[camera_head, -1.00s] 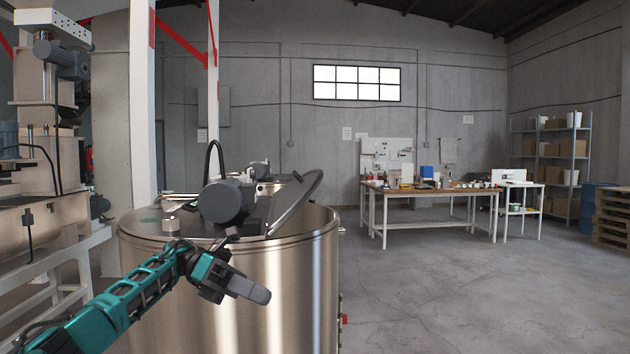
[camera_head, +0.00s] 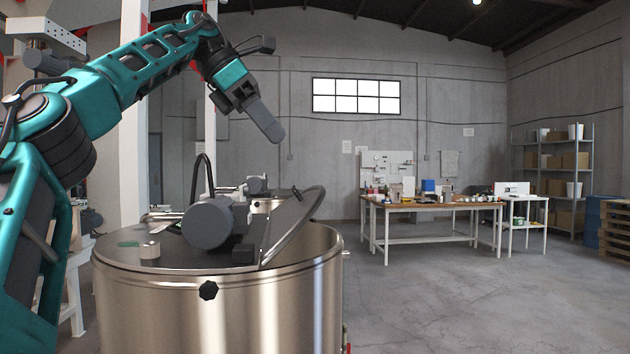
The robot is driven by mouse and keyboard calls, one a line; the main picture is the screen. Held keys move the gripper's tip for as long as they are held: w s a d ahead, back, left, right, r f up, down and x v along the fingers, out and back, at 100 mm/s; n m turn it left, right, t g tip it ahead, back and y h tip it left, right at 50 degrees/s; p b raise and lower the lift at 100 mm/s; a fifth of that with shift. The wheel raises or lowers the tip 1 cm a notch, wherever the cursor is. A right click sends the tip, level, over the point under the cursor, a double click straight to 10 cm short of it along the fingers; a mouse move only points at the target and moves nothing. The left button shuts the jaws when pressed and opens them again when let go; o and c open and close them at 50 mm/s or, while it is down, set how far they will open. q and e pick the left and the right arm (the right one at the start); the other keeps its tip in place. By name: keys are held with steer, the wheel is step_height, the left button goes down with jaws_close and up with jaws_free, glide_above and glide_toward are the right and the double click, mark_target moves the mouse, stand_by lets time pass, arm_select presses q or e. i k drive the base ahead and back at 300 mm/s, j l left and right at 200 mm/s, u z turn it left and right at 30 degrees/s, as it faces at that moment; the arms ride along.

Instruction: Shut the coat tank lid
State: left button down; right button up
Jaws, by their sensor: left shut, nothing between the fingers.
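The coat tank (camera_head: 262,305) is a large steel drum in the lower left of the head view. Its hinged lid (camera_head: 292,222) stands tilted up, and the tank's mouth is open on the right side. A grey motor (camera_head: 208,224) sits on the fixed top beside the lid and partly hides it. My left gripper (camera_head: 272,130) is shut and empty, high above the lid and pointing down to the right, apart from it. My right gripper is not in view.
A black knob (camera_head: 208,290) sits on the tank's front rim. A workbench (camera_head: 425,206) with tools stands at the back, with shelves (camera_head: 555,170) and a pallet stack (camera_head: 613,225) to the right. The floor right of the tank is clear.

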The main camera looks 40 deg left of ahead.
mark_target(286, 220)
steer(key=i+j, duration=0.25)
steer(key=j, duration=0.2)
steer(key=i+j, duration=0.25)
steer(key=j, duration=0.15)
steer(key=i+j, duration=0.25)
steer(key=j, duration=0.2)
